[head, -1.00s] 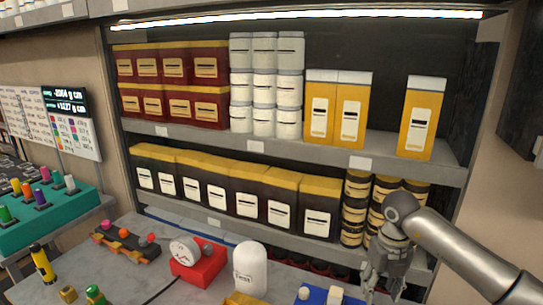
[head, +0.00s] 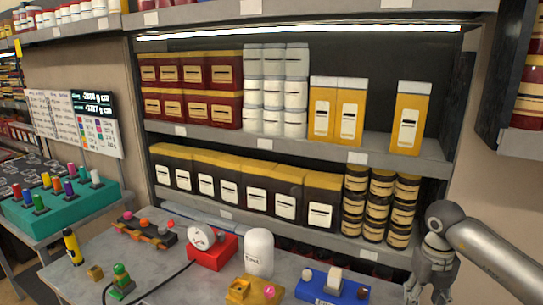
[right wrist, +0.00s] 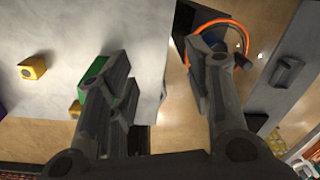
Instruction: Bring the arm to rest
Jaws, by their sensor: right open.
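My right gripper (head: 425,292) hangs pointing down at the right end of the grey workbench (head: 200,285), at the bottom right of the head view. In the right wrist view its two fingers (right wrist: 163,55) are spread apart with nothing between them. Below them show the pale bench top, its edge and the tan floor. My left gripper is in neither current view.
On the bench stand a red gauge unit (head: 211,249), a white domed jar (head: 259,252), a yellow block (head: 252,291) and a blue block (head: 333,285). Stocked shelves (head: 290,140) rise behind. An orange cable (right wrist: 244,35) shows beside the right finger.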

